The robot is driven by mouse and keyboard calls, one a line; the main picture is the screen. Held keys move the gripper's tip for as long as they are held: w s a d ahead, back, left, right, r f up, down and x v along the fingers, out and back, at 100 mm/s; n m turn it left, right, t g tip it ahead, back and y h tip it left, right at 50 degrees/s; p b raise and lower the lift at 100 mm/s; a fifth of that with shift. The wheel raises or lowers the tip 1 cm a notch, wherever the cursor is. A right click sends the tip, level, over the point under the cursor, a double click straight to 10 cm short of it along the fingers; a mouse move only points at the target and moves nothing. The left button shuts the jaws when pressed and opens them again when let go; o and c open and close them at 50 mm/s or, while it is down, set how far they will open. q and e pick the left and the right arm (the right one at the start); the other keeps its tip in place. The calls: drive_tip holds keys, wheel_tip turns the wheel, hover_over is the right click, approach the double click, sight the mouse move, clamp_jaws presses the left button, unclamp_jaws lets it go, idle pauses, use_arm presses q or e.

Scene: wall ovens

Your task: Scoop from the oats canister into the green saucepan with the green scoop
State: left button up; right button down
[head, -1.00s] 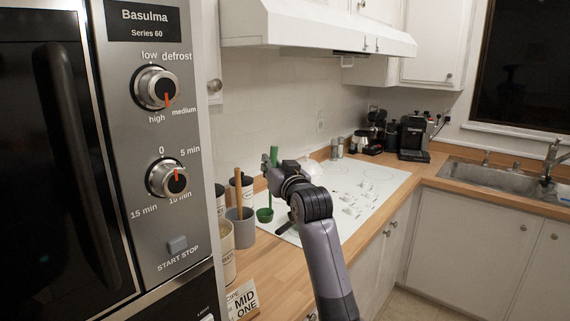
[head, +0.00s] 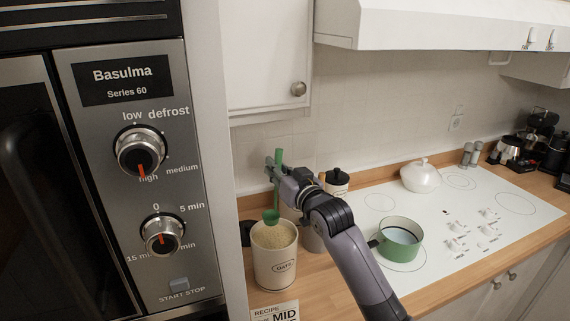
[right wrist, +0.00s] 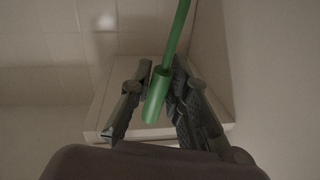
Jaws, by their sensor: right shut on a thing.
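The oats canister (head: 275,272) is cream, open at the top and full of pale oats, on the counter beside the oven unit. My right gripper (head: 274,166) is shut on the green scoop (head: 277,182) above the canister. The scoop's handle is upright, its cup hanging at the canister's far rim; whether it touches the oats I cannot tell. In the right wrist view the scoop's green handle (right wrist: 157,98) shows between the two fingers. The green saucepan (head: 402,240) stands on the white cooktop, to the right behind my arm, its handle partly hidden. My left gripper is not in view.
A grey crock (head: 311,240) and a dark-lidded canister (head: 337,181) stand behind my right gripper. A recipe card (head: 275,311) is in front of the oats. The oven unit (head: 160,80) bounds the left. A white lidded pot (head: 421,176) sits at the cooktop's back.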

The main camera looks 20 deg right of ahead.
drive_tip(key=shift+f+b, duration=0.65)
drive_tip(key=shift+f, duration=0.2)
wheel_tip(320, 180, down, 8)
drive_tip(key=b, duration=0.5)
drive_tip(key=shift+f, duration=0.25)
drive_tip(key=shift+d, duration=0.1)
idle(0.4)
wheel_tip(320, 180, up, 11)
drive_tip(key=p, duration=1)
drive_tip(key=shift+f, duration=0.1)
idle(0.4)
